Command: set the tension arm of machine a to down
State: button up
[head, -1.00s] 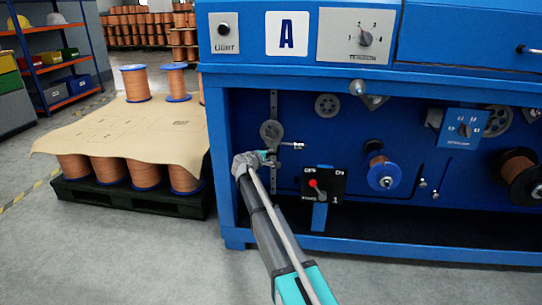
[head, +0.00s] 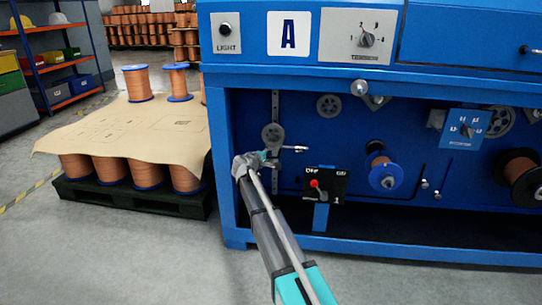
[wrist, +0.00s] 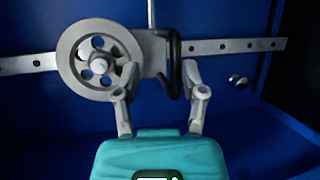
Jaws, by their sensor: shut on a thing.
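Machine a is the blue cabinet with the "A" plate (head: 287,33). In its open bay, at the left, a grey pulley wheel (head: 273,135) sits on an upright slotted rail (head: 274,105). The tension arm is a grey bar beside this wheel; its end (head: 298,149) sticks out to the right in the head view. My gripper (head: 268,157) is just below the wheel. In the wrist view the spoked wheel (wrist: 72,58) is at the left, and my gripper (wrist: 160,72) has its fingers on both sides of the grey arm (wrist: 153,48). A black part (wrist: 174,62) lies by the right finger. The exact contact is partly hidden.
A black switch box (head: 324,186) with a red knob is right of my gripper. Spools (head: 383,173) and a small blue dial panel (head: 465,129) are farther right. A pallet of copper spools (head: 135,172) stands left. The floor in front is clear.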

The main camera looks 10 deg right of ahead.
jog(key=f+v, duration=0.2)
jog(key=v, duration=1)
jog(key=shift+s+a+f, duration=0.2)
jog(key=shift+s, duration=0.1)
jog(key=s+d+m+g+y+p, duration=0.25)
jog(key=s+d+g+p, duration=0.2)
jog(key=s, duration=0.35)
jog(key=s+d+m+g+y+p, duration=0.1)
jog(key=s+d+m+g+p, duration=0.25)
jog(key=s+d+p, duration=0.4)
jog(key=s+a+r+m+g+y+p, duration=0.1)
jog(key=s+r+m+g+y+p, duration=0.2)
jog(key=s, duration=0.7)
jog(key=s+a+r+m+g+y+p, duration=0.1)
jog(key=s+r+m+y+p, duration=0.2)
jog(key=s+p, duration=0.5)
notch_tip(320, 180, up, 38)
jog(key=s+n+p, duration=0.1)
jog(key=p, duration=3.4)
jog(key=shift+s+a+f+y, duration=0.2)
jog(key=shift+s+f+y, duration=0.05)
jog(key=shift+s+y, duration=0.1)
